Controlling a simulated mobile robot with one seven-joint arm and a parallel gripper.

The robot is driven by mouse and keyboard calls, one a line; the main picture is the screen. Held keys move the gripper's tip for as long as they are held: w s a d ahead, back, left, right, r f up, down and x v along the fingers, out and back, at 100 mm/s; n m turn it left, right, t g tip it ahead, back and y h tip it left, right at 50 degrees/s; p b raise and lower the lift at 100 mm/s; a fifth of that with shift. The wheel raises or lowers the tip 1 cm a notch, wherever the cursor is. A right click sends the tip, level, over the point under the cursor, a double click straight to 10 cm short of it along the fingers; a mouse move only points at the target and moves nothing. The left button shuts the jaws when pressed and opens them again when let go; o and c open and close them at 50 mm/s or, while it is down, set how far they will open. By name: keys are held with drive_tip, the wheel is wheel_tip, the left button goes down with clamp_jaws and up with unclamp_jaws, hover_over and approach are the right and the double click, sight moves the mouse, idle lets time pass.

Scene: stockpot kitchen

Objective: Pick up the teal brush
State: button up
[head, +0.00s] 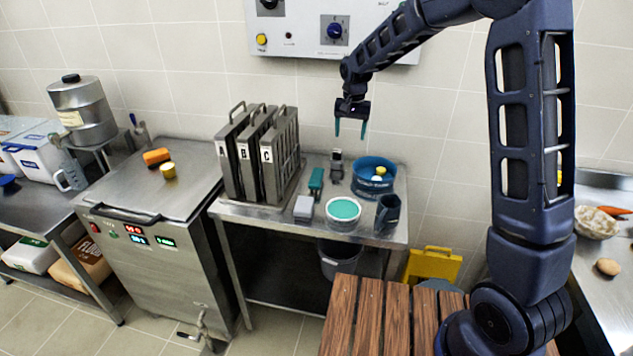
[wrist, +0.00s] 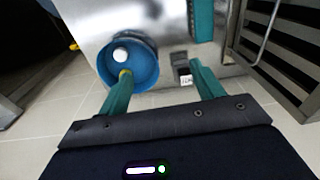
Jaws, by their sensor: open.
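The teal brush (head: 316,181) lies on the steel table, between the lettered rack and the blue tub. A teal piece that looks like the brush (wrist: 203,20) shows at the top of the wrist view, cut off by the frame edge. My gripper (head: 350,130) is open and empty, its teal fingers pointing down. It hangs well above the back of the table, up and to the right of the brush. In the wrist view the open fingers (wrist: 160,72) have nothing between them but background.
The blue tub (head: 374,164) holds a white and a yellow item. A small dark device (head: 337,160), a grey block (head: 304,208), a teal-filled white bowl (head: 343,222) and a dark jug (head: 388,208) stand nearby. Tall lettered panels (head: 270,170) rise left of the brush.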

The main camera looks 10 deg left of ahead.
hover_over(316, 176)
drive_tip(key=w, duration=0.1)
wheel_tip(316, 176, down, 9)
drive_tip(key=shift+g, duration=0.3)
drive_tip(key=f, duration=0.5)
drive_tip(key=shift+d+f, duration=0.2)
drive_tip(key=shift+f, duration=0.1)
drive_tip(key=shift+s+a+f, duration=0.1)
drive_tip(key=shift+s+f, duration=0.15)
drive_tip(key=shift+f, duration=1.1)
drive_tip(key=shift+s+a+f, duration=0.1)
drive_tip(key=shift+s+f, duration=0.1)
drive_tip(key=shift+f, duration=1.15)
drive_tip(key=c, duration=1.1)
drive_tip(key=shift+r, duration=0.1)
